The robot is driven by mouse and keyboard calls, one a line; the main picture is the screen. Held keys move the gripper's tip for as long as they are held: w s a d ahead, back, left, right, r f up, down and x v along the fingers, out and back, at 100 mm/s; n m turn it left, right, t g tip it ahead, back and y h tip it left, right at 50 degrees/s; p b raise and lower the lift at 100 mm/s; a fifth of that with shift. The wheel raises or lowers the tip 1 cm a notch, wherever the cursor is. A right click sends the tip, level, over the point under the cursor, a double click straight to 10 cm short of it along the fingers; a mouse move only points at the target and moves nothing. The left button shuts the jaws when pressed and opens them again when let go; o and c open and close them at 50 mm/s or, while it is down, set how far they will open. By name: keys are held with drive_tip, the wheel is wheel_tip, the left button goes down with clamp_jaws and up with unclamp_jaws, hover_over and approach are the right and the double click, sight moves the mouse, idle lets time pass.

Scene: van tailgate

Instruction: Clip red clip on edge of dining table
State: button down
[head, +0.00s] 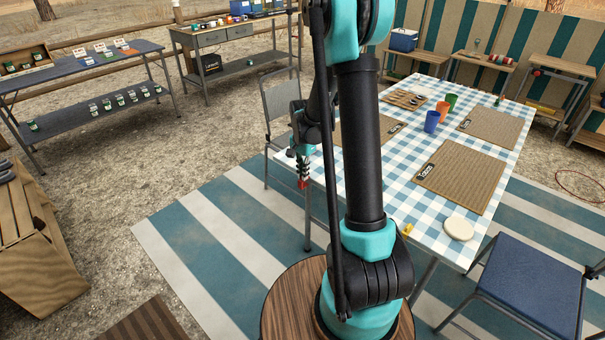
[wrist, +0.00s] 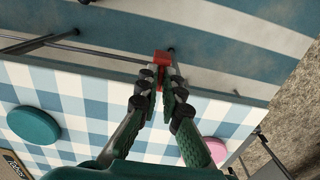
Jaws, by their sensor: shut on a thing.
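The red clip (head: 303,184) is small and held at the tips of my gripper (head: 303,168), which points down by the left end of the dining table (head: 400,190). In the wrist view the gripper's fingers (wrist: 160,84) are closed on the red clip (wrist: 161,58). There the clip appears just outside the table edge (wrist: 222,98), over the striped ground mat. I cannot tell its height relative to the edge, and no contact with the table is clear. The table has a blue and white checked cloth.
A yellow clip (head: 407,230) is at the table's near edge, beside a cream disc (head: 459,228). The wrist view shows a teal disc (wrist: 34,125) and a pink disc (wrist: 203,150) on the cloth. A grey chair (head: 283,105) stands close behind my gripper; a blue chair (head: 530,287) is at right.

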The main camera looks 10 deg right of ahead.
sight(310, 175)
drive_tip(key=shift+w+d, duration=0.6)
drive_tip(key=shift+d, duration=0.25)
idle(0.3)
drive_tip(key=shift+w+d, duration=0.2)
drive_tip(key=shift+d, duration=0.1)
drive_tip(key=shift+w+d, duration=0.45)
drive_tip(key=shift+d, duration=0.15)
idle(0.5)
drive_tip(key=c, duration=1.6)
unclamp_jaws()
wheel_tip(310, 175, up, 11)
drive_tip(key=s+f+n+t, duration=0.1)
drive_tip(key=s+n, duration=0.2)
drive_tip(key=s, duration=0.5)
drive_tip(key=s+a+f+n+t, duration=0.1)
drive_tip(key=s+n, duration=0.3)
drive_tip(key=s, duration=0.5)
drive_tip(key=s+f+n+t, duration=0.2)
drive_tip(key=s+n, duration=0.1)
drive_tip(key=s, duration=0.6)
drive_tip(key=shift+a+n, duration=0.3)
drive_tip(key=shift+n, duration=0.1)
